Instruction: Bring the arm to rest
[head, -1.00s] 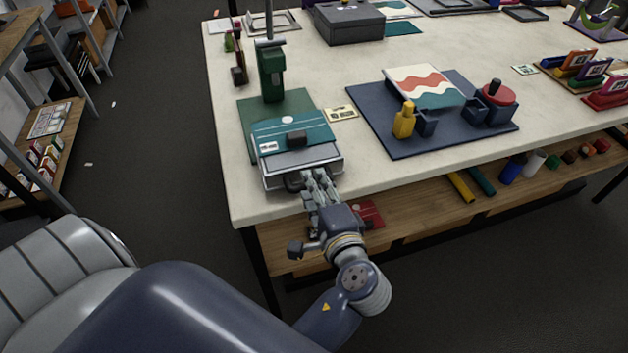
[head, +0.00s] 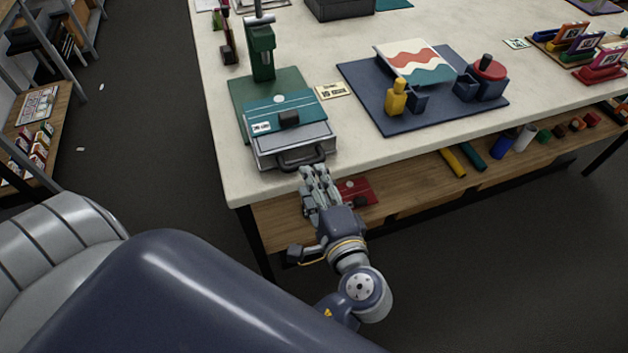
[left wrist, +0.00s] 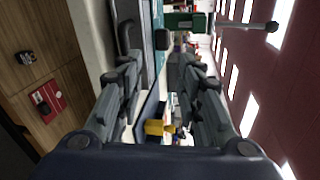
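My left gripper (head: 313,172) is just off the front edge of the table, in front of the grey box with the teal lid (head: 290,144) and its dark handle (head: 302,159). Its fingers look clear of the handle. In the left wrist view my left gripper (left wrist: 158,75) has its fingers spread apart, with nothing held between them. The dark handle (left wrist: 126,38) shows beyond the left finger there. My right gripper is in neither view.
The table (head: 350,165) has a green press (head: 262,52) and a navy mat (head: 405,125) with a yellow bottle-like piece (head: 396,97). A wooden lower shelf (head: 400,190) bears a red item (head: 357,191) close to my gripper. The floor (head: 480,270) at right is clear.

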